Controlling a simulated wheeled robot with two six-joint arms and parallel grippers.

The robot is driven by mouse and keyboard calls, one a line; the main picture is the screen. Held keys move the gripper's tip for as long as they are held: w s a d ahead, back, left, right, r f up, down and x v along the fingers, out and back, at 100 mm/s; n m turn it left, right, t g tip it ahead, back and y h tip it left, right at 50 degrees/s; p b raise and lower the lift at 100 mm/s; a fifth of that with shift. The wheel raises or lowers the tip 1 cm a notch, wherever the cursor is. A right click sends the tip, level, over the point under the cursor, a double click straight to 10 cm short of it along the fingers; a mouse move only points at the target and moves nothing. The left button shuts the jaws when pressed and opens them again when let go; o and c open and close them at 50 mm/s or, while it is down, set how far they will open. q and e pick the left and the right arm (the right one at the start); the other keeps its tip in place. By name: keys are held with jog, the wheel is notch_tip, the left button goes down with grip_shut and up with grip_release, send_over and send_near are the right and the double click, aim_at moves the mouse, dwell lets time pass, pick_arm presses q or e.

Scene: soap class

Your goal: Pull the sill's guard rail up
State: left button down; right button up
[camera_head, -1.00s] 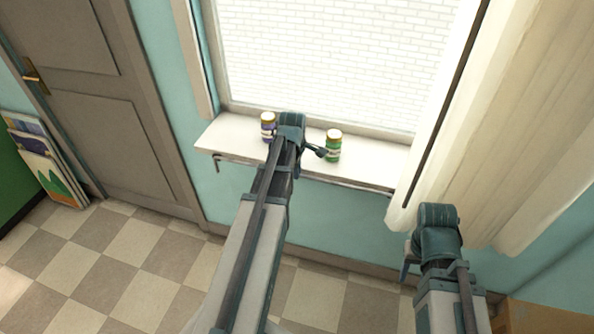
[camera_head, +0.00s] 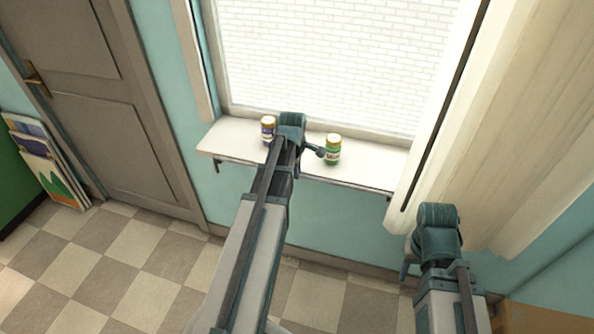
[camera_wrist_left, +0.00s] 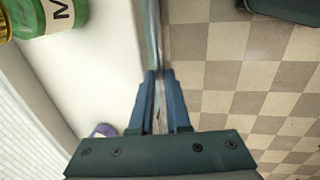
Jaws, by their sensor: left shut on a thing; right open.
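The white window sill (camera_head: 380,160) runs under the window. The thin guard rail (camera_head: 346,184) lies along its front edge at about sill height, not standing clear above it. In the left wrist view the rail (camera_wrist_left: 155,35) shows as a narrow bar beside the white sill. My left gripper (camera_wrist_left: 159,76) is shut on the rail. In the head view my left arm hides its fingertips and the middle of the rail. My right gripper (camera_head: 406,268) is open and empty, low in front of the curtain, apart from the sill.
A purple-labelled jar (camera_head: 268,130) and a green jar (camera_head: 333,150) stand on the sill, on either side of my left wrist. The cream curtain (camera_head: 500,130) hangs over the sill's right end.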

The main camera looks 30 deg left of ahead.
pick_arm(q)
notch_tip(320, 180, up, 5)
jog(key=p, duration=0.3)
jog(key=shift+p, duration=0.4)
jog(key=c, duration=1.5)
grip_release()
jog(key=shift+f, duration=0.1)
jog(key=o, duration=0.3)
jog(key=shift+f, duration=0.1)
jog(key=shift+o, duration=0.2)
notch_tip(320, 180, up, 14)
jog(key=s+p, duration=0.2)
jog(key=p, duration=1.1)
jog(key=shift+s+d+f, duration=0.2)
jog(key=shift+s+d, duration=0.1)
